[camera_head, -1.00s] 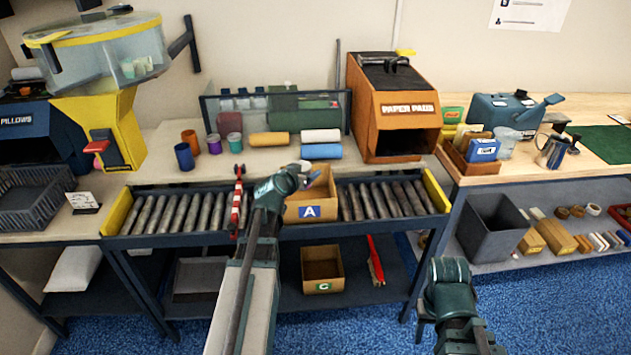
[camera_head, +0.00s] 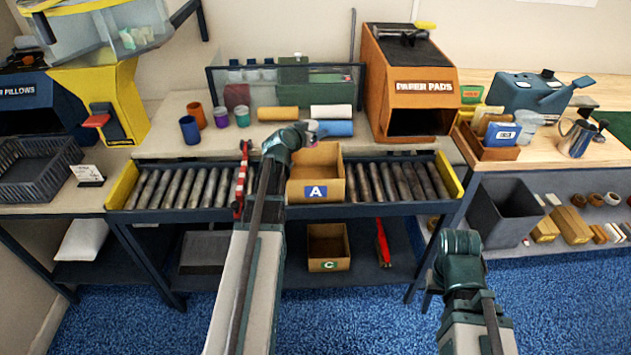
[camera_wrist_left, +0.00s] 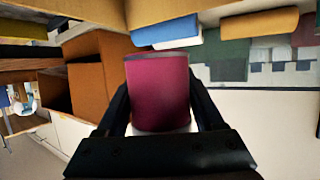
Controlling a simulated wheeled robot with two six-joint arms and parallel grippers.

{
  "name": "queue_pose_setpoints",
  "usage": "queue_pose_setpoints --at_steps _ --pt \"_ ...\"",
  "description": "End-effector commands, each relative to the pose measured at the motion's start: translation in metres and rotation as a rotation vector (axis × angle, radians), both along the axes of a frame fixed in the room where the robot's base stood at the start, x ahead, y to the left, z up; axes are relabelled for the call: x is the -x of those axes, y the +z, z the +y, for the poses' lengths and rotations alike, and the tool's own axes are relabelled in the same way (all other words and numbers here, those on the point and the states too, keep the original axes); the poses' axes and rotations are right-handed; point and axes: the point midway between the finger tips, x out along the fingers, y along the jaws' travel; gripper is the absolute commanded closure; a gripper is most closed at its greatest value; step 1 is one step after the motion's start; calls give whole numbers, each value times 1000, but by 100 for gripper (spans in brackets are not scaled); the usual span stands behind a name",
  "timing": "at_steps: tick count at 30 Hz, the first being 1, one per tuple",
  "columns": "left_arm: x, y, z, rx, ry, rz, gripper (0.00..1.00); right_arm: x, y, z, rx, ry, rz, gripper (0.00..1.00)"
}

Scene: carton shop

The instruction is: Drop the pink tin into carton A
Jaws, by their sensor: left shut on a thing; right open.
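The pink tin (camera_wrist_left: 158,90) is a deep magenta cylinder, held between the fingers of my left gripper (camera_wrist_left: 160,112) in the left wrist view. In the head view the left gripper (camera_head: 308,132) is at the back edge of carton A, and only a small pinkish bit of the tin (camera_head: 313,126) shows. Carton A (camera_head: 316,190) is an open brown box with a blue "A" label on the roller conveyor. Its inside looks empty where visible. My right gripper (camera_head: 434,285) is low at the right, in front of the conveyor, apart from everything; its fingers are mostly hidden.
Blue (camera_head: 189,131), orange (camera_head: 196,116), purple (camera_head: 221,118) and teal (camera_head: 242,117) tins stand behind the conveyor (camera_head: 180,187). A red-and-white striped bar (camera_head: 241,180) crosses the rollers left of carton A. Carton C (camera_head: 328,265) is on the lower shelf. The orange paper pads machine (camera_head: 410,75) stands at the back right.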

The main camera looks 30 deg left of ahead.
Motion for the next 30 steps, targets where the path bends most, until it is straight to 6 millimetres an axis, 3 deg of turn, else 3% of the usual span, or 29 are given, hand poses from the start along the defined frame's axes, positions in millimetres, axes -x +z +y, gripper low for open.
queue_pose_setpoints --at_steps 1,6,17,18,23,30 --pt "0 -12 0 0 0 0 94 0 -12 0 0 0 0 50" --pt "0 -30 0 0 0 0 94 0 -30 0 0 0 0 50" --pt "0 -32 0 0 0 0 94 0 -33 0 0 1 0 50" --pt "0 -32 0 0 0 0 27 0 -33 0 0 1 0 50" --pt "0 -32 0 0 0 0 0 0 -33 0 0 1 0 50" --pt "1 -32 0 0 0 0 0 0 -32 0 0 0 0 50"
